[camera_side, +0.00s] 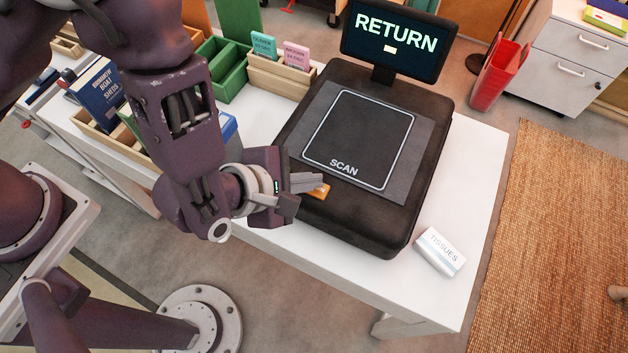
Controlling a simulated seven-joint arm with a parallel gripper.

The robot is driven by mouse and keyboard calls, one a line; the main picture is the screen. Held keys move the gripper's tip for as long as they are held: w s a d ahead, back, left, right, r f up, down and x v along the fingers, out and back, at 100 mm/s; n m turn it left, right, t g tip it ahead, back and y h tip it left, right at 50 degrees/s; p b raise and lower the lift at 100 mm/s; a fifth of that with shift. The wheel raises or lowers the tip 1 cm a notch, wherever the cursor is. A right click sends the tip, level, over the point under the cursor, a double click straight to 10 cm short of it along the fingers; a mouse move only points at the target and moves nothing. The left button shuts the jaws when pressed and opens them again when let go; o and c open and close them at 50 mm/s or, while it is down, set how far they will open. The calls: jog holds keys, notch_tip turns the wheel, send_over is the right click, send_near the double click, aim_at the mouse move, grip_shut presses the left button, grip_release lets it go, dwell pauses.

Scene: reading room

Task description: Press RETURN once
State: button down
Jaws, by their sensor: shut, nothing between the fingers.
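A black scan station (300,140) stands on the white table, with a pad marked SCAN (358,140) on its top. Its screen (395,38) at the back reads RETURN, with a small pale mark below the word. An orange key (319,192) sits at the station's near left edge. It is partly hidden by my gripper, and its lettering cannot be read. My gripper (308,183) is shut and empty, its fingertips over or beside the orange key. I cannot tell whether they touch it.
A tissue packet (440,252) lies at the table's front right. Green bins (222,68), a wooden card tray (262,80) with two cards and a crate with a blue book (98,95) stand at left. A red bin (497,75) and white drawers (572,50) stand beyond the table.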

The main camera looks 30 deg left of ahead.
jog(key=shift+r, duration=0.85)
jog(key=shift+r, duration=2.55)
